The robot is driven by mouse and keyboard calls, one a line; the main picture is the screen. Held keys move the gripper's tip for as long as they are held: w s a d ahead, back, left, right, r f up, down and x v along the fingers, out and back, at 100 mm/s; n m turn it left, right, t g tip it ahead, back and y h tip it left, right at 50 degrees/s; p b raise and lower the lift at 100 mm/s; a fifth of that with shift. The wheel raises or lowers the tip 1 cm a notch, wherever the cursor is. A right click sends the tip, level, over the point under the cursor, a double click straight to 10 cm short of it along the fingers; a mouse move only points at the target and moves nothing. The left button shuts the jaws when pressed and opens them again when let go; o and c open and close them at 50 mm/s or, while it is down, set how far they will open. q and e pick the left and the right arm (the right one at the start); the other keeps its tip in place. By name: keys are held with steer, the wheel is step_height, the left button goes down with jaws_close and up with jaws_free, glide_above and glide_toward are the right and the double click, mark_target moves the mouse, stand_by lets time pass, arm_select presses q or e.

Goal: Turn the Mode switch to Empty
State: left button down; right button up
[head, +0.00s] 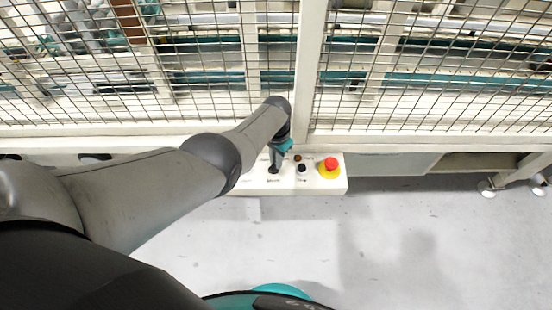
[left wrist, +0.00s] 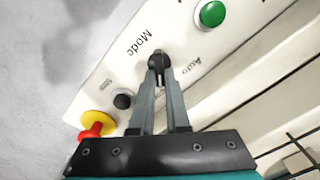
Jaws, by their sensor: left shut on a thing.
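The Mode switch (left wrist: 156,60) is a small black knob on the white control panel (left wrist: 95,85), with the label "Mode" beside it and "Auto" on the other side. My left gripper (left wrist: 161,72) is shut on this switch in the left wrist view, with its two fingers meeting at the knob. In the head view, the left gripper (head: 274,165) reaches down to the panel (head: 338,186) from above. The fingers partly cover the switch, so its exact pointing direction is unclear. An "Empty" label cannot be read. My right gripper is not in view.
A red emergency stop on a yellow base (head: 329,167) and a black button (head: 302,168) sit right of the switch in the head view. A green button (left wrist: 212,14) shows in the left wrist view. Wire mesh fencing (head: 430,60) stands behind the panel. Grey floor in front is clear.

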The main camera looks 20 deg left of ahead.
arm_select(q)
steer(key=c, duration=0.9)
jaws_free()
steer(key=shift+r, duration=0.15)
step_height(320, 180, up, 15)
steer(key=p, duration=0.9)
steer(key=shift+p, duration=0.4)
